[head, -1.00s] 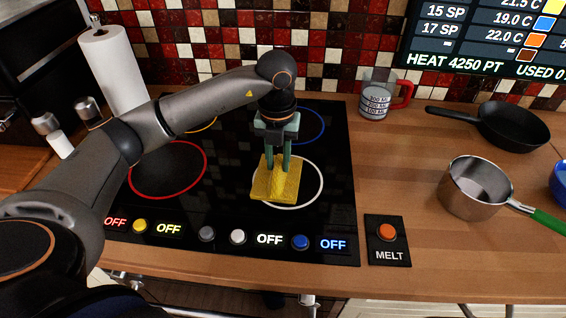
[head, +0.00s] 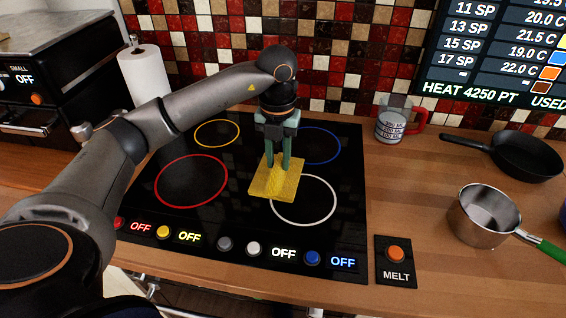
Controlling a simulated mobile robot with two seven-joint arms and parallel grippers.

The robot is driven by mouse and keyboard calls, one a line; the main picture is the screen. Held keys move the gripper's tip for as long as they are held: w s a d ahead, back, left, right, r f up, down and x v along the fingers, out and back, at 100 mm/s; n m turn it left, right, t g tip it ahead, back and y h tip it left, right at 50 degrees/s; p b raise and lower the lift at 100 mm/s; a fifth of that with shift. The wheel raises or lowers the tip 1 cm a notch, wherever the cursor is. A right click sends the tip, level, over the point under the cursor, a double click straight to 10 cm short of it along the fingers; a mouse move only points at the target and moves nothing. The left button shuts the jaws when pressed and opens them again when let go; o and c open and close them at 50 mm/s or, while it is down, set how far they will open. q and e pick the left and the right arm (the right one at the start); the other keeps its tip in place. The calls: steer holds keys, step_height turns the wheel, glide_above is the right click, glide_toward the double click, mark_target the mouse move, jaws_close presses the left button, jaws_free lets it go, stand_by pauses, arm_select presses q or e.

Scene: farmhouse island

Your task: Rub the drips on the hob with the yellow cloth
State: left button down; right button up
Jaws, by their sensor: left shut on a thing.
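The yellow cloth (head: 276,182) lies flat on the black hob (head: 238,212), over the upper left part of the white ring. No drips show on the visible glass; any under the cloth are hidden. My right gripper is not in view.
Knobs and OFF labels line the hob's front edge. A MELT button panel (head: 395,275) is right of the hob. A steel saucepan (head: 482,216), a black frying pan (head: 528,157) and a measuring cup (head: 391,123) stand on the right counter. A paper roll (head: 147,78) stands at the back left.

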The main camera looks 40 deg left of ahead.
arm_select(q)
steer(key=shift+d+r+p, duration=0.1)
steer(key=shift+r+p, duration=0.45)
steer(key=shift+r, duration=0.6)
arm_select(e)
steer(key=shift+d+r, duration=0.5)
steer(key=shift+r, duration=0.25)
